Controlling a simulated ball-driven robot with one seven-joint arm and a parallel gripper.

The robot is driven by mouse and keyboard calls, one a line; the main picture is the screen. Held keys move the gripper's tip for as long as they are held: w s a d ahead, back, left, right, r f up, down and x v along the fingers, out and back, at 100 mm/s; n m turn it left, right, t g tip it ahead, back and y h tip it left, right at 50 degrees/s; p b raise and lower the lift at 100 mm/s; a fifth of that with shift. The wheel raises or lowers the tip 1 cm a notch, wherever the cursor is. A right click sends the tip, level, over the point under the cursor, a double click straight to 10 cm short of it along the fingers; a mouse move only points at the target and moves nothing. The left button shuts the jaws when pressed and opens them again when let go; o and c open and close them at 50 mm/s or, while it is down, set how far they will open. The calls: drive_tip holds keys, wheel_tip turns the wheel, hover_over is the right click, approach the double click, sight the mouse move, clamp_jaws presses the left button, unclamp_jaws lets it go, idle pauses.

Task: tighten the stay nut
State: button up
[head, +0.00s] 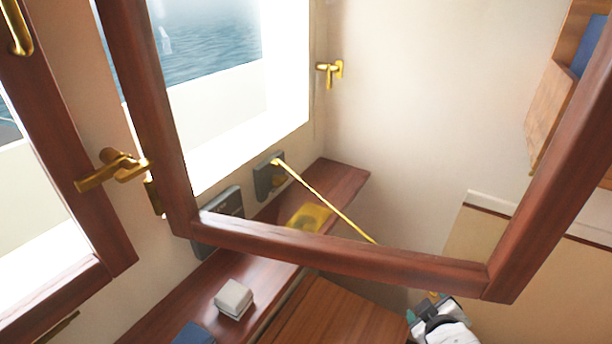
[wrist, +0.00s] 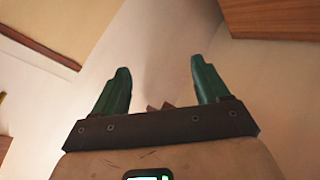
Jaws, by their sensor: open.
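A thin brass stay rod (head: 325,204) runs from a dark wall plate (head: 268,178) down right to the lower rail of the open wooden window frame (head: 350,258). A small brass fitting (head: 277,161) sits at its plate end; I cannot tell whether this is the stay nut. The rod's far end meets the frame rail, and no nut can be made out there. My gripper (head: 423,307) is low at the right, below the frame and apart from the rod. In the wrist view my gripper (wrist: 162,82) has its green fingers spread, with nothing held between them.
The open frame crosses much of the head view. A wooden ledge (head: 170,310) below the window bears a white block (head: 233,298) and a yellow item (head: 309,217). Brass handles (head: 112,170) stick out at the left. A wooden wall rack (head: 555,105) is at the upper right.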

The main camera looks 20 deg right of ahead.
drive_tip(key=w+r+n+t+b, duration=0.2)
drive_tip(key=w+r+n+t, duration=1.15)
drive_tip(key=r, duration=0.55)
drive_tip(key=w+a+r+n+y, duration=0.3)
drive_tip(key=w+a+n+y, duration=0.35)
drive_tip(key=n+y, duration=0.55)
drive_tip(key=w+a+f+n+g+y, duration=0.1)
drive_tip(key=a+n+g, duration=0.1)
drive_tip(key=n, duration=0.2)
drive_tip(key=w+a+f+n+g+y+b, duration=0.1)
drive_tip(key=f+n+g+y, duration=0.1)
drive_tip(key=n, duration=0.3)
drive_tip(key=w+a+f+n+g+y+b, duration=0.1)
drive_tip(key=a+f+n+g, duration=0.1)
drive_tip(key=n, duration=0.3)
drive_tip(key=shift+w+a+f+n+g+y, duration=0.15)
drive_tip(key=shift+a+n+g+y, duration=0.1)
drive_tip(key=shift+a+g+y, duration=0.15)
drive_tip(key=shift+a+f+n+g, duration=0.1)
drive_tip(key=shift+f+n+g, duration=0.15)
drive_tip(key=shift+n+g, duration=0.1)
drive_tip(key=shift+w+a, duration=0.2)
drive_tip(key=x, duration=1)
drive_tip(key=shift+w, duration=0.1)
drive_tip(key=shift+c, duration=0.2)
